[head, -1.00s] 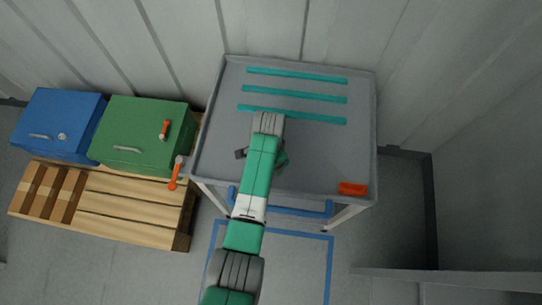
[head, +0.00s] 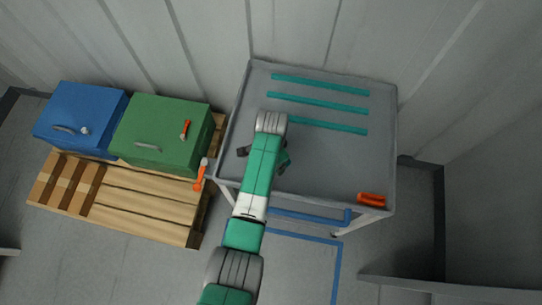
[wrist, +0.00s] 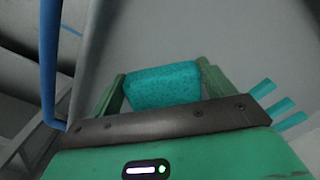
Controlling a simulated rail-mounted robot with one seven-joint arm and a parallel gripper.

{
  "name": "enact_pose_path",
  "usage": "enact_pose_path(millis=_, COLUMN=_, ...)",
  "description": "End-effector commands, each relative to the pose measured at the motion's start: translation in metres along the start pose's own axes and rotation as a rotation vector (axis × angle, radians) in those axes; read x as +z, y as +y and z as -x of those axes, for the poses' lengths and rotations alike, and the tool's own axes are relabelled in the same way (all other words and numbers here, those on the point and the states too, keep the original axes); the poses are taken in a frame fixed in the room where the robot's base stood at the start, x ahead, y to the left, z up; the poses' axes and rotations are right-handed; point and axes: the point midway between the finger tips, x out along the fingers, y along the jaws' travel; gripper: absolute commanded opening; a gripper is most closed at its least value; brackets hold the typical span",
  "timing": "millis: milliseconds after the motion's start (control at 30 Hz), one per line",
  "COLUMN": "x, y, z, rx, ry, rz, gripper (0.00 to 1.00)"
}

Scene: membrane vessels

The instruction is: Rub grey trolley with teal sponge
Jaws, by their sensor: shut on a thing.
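The grey trolley (head: 325,165) stands against the back wall in the head view, with three teal strips (head: 318,105) across its top. In the wrist view my gripper (wrist: 162,72) is shut on the teal sponge (wrist: 163,87), with a green finger at each side of it. The trolley's grey top (wrist: 200,30) lies beyond the sponge, and the strips (wrist: 277,105) show at the right. In the head view my arm hides the sponge and most of the gripper, over the left part of the trolley. I cannot tell whether the sponge touches the top.
An orange item (head: 371,199) lies at the trolley's front right corner. A blue handle (head: 312,217) runs along its front.

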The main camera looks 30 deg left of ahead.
Motion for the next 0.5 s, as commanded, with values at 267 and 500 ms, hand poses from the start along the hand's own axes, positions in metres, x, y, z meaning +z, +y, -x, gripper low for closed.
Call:
enact_pose_path(millis=267, x=-0.001, y=0.001, z=0.031, rx=-0.001, ry=0.001, rz=-0.002, gripper=0.60)
enact_pose_path(millis=500, x=-0.002, y=0.002, z=0.050, rx=0.000, ry=0.001, rz=-0.005, gripper=0.60)
